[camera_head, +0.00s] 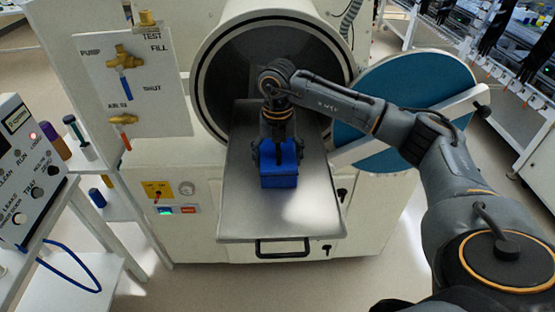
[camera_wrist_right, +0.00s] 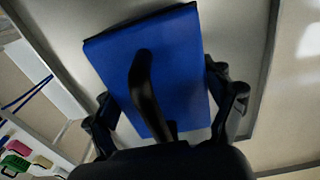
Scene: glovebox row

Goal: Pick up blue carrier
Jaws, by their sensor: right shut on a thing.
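The blue carrier (camera_head: 279,178) is a small blue box on the metal tray in front of the round chamber opening. My right gripper (camera_head: 278,148) reaches down over it from above and is shut on it. In the right wrist view the carrier's blue top (camera_wrist_right: 185,50) shows with a dark arched handle (camera_wrist_right: 143,85). The fingers of my right gripper (camera_wrist_right: 170,110) lie on both sides of it there. Whether the carrier touches the tray is hard to tell. My left gripper is not in view.
The metal tray (camera_head: 255,220) sticks out of the round chamber (camera_head: 225,75), with a handle at its front. The open blue round door (camera_head: 400,85) stands at right, behind my right arm. A valve panel (camera_head: 150,85) and a side shelf with a control box (camera_head: 25,160) are at left.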

